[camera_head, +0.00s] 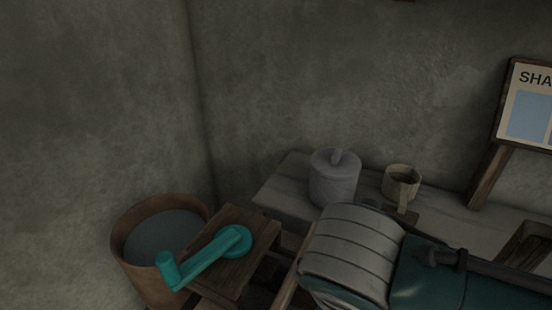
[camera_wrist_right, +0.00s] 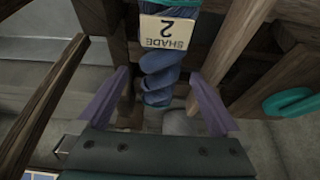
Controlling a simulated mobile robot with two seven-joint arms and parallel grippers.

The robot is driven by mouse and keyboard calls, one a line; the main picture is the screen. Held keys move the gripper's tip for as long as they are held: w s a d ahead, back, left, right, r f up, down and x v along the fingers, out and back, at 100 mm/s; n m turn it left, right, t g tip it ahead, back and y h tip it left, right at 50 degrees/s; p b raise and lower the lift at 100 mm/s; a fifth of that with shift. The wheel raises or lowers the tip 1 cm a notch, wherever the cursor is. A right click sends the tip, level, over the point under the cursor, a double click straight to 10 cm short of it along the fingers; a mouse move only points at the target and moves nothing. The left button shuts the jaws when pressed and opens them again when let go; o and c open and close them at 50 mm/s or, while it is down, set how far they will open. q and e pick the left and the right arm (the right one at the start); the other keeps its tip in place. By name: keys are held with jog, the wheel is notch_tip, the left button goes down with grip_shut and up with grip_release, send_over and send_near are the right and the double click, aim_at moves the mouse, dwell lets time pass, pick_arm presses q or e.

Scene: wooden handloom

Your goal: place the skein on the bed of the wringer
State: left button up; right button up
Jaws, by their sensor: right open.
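A teal crank (camera_head: 212,252) sits on a wooden block (camera_head: 243,269) in the head view. The wringer's bed is not clearly identifiable. My left gripper is not in view.
A brown tub (camera_head: 127,262) with grey liquid stands left of the crank. A grey bench (camera_head: 286,186) along the wall holds a lidded pot (camera_head: 334,180) and a wooden cup (camera_head: 401,182). Wooden beams (camera_wrist_right: 47,100) flank my right gripper. A framed chart (camera_head: 528,105) is at right.

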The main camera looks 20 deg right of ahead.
jog(key=p+v, duration=0.2)
jog(key=v, duration=0.7)
jog(key=s+d+r+n+y, duration=0.2)
jog(key=s+r+n+y, duration=0.1)
jog(key=s+n, duration=0.6)
jog(key=r+n, duration=0.1)
jog(key=n, duration=0.1)
jog(key=shift+s+d+n+t+y, duration=0.2)
jog(key=shift+d+n+t+y, duration=0.1)
jog(key=shift+n+y, duration=0.1)
